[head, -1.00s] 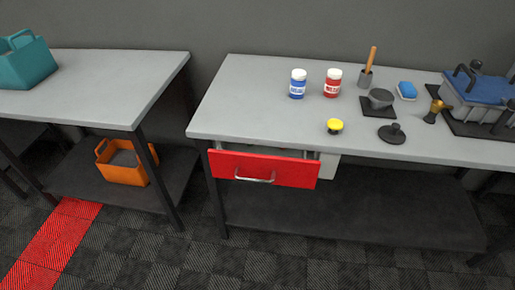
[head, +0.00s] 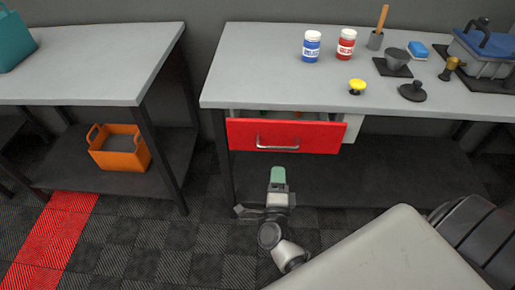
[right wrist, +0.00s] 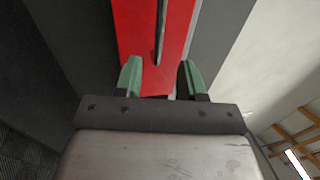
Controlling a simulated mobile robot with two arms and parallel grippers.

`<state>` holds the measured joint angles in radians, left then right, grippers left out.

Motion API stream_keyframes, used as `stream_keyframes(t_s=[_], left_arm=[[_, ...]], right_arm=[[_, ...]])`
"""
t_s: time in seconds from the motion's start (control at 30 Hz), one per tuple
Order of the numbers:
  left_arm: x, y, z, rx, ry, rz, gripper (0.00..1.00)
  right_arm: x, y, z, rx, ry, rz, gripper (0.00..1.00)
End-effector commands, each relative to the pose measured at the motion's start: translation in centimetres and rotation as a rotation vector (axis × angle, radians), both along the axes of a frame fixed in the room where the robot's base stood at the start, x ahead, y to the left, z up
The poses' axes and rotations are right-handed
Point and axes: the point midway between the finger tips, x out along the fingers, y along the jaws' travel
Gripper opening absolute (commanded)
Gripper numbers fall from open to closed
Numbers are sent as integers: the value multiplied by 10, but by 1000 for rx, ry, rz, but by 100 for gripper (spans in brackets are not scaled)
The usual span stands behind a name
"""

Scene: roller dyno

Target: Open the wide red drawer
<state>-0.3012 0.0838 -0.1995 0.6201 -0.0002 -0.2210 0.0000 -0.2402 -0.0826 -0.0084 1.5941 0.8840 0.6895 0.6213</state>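The wide red drawer (head: 320,138) is under the left part of the right-hand workbench, with a curved metal handle (head: 278,147) on its front. A narrow gap shows above its front, so it stands slightly open. My right gripper (head: 278,176) is below and in front of the drawer, apart from the handle in the head view. In the right wrist view the right gripper (right wrist: 160,78) is open, its two green-tipped fingers spread and empty. The red drawer front (right wrist: 135,35) and the handle (right wrist: 161,35) lie ahead, between the finger lines. My left gripper is not in view.
The grey workbench (head: 260,70) holds a blue-labelled jar (head: 311,46), a red jar (head: 346,45), a yellow-topped knob (head: 357,87) and tools. An orange bin (head: 120,149) sits on the left bench's lower shelf. Floor in front is clear.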

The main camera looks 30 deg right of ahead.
Motion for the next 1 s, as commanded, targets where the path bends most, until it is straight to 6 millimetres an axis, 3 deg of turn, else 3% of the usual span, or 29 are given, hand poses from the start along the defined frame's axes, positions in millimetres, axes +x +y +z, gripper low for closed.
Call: stream_keyframes(t_s=[0.5,0.93,1.0], left_arm=[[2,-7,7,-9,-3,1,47],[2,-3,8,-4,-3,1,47],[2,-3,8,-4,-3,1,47]], right_arm=[[74,-45,17,-5,4,3,40],[84,-51,18,-6,6,5,40],[84,-51,18,-6,6,5,32]])
